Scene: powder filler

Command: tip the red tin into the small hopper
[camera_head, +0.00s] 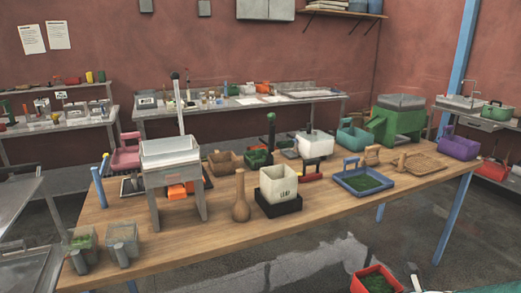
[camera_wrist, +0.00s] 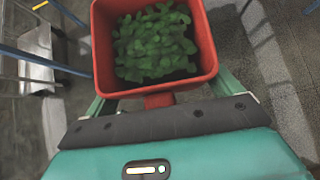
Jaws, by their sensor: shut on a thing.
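The red tin (camera_wrist: 155,48) is upright in the wrist view, open at the top, with green leaf-like pieces inside. My gripper (camera_wrist: 159,100) is shut on its near side, at a short red handle. In the head view the tin (camera_head: 376,280) is at the bottom edge, in front of the table and apart from it; my gripper is not clearly seen there. A pale open hopper on a grey stand (camera_head: 170,151) is on the table's left half. A green machine with a grey hopper top (camera_head: 403,101) is at the far right end. Which is the small hopper I cannot tell.
The wooden table (camera_head: 330,220) holds a wooden bottle-shaped piece (camera_head: 240,197), a white box on a black base (camera_head: 278,184), a blue tray with green contents (camera_head: 363,178) and a purple bin (camera_head: 460,147). Two small clear containers (camera_head: 122,238) stand front left. The front right tabletop is fairly clear.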

